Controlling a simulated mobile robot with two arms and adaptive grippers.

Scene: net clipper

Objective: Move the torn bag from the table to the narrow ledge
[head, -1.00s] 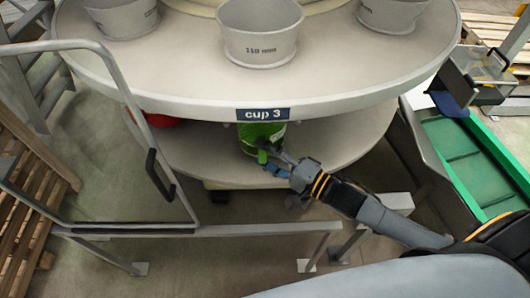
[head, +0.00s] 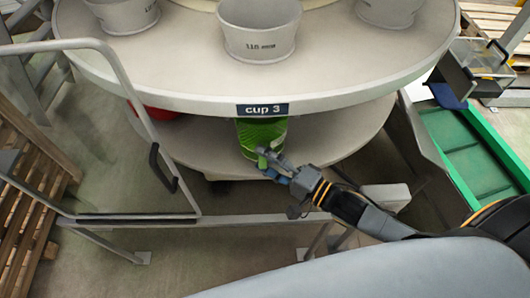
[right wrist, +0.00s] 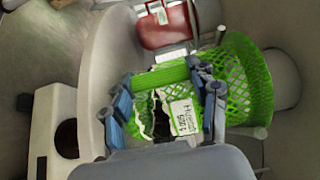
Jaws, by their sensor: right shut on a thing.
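The torn bag (head: 262,136) is a green mesh bag with a ragged tear and a white label. It is at the front of the lower round shelf (head: 215,160), under the upper round table (head: 180,70). Its top is hidden by the upper table's rim in the head view. My right gripper (head: 270,163) is at the bag's near side, shut on it. In the right wrist view the bag (right wrist: 247,85) sits between and beyond the two fingers (right wrist: 164,100). My left gripper is not clearly seen. I cannot tell which surface is the narrow ledge.
Grey cups, including one marked 110 mm (head: 258,32), stand on the upper table. A red item (head: 155,112) lies on the lower shelf at left; a red item (right wrist: 163,25) also shows in the wrist view. A grey rail (head: 110,222) crosses in front. A green tray (head: 470,150) is at right.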

